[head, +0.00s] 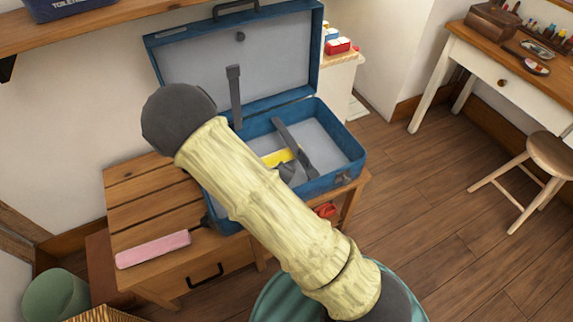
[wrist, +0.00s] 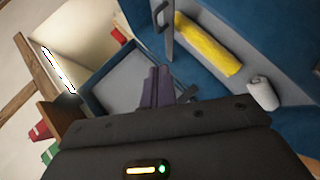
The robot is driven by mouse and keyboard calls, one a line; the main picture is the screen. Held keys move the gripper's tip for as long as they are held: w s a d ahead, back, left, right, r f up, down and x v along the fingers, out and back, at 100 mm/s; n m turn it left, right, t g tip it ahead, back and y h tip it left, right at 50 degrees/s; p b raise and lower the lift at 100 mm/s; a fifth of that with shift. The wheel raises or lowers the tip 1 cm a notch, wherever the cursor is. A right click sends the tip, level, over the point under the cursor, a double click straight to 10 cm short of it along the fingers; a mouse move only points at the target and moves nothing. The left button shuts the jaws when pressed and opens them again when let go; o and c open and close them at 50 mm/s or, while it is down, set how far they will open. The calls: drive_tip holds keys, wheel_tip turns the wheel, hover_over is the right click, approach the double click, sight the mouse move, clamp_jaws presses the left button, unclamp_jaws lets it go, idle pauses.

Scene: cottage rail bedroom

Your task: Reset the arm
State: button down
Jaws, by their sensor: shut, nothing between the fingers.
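In the wrist view my gripper (wrist: 157,75) has its two dark fingers together with nothing between them. It appears over the open blue case (wrist: 100,62), apart from the things in it. In the head view my pale arm crosses the front of the case (head: 345,160) and hides part of it; my gripper cannot be made out there.
The case stands lid-up on a wooden table (head: 135,205). It holds a yellow object (head: 277,157), and the wrist view also shows a pale grey piece (wrist: 263,93). A stool (head: 550,155) stands right; floor between is clear.

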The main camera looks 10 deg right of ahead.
idle(0.6)
drive_tip(key=s+d+r+m+g+y+p, duration=0.1)
drive_tip(key=s+d+r+m+g+y, duration=0.25)
drive_tip(key=s+r, duration=0.35)
drive_tip(key=s+d+r+m+g+y, duration=0.2)
drive_tip(key=s+d+r+m+g, duration=0.25)
drive_tip(key=r, duration=0.35)
wheel_tip(320, 180, up, 19)
drive_tip(key=a+p, duration=0.1)
drive_tip(key=p, duration=1.7)
drive_tip(key=shift+s+m+g+p, duration=0.3)
drive_tip(key=shift+s+m+p, duration=0.05)
drive_tip(key=shift+m+p, duration=0.05)
drive_tip(key=shift+f, duration=0.1)
drive_tip(key=shift+a, duration=0.1)
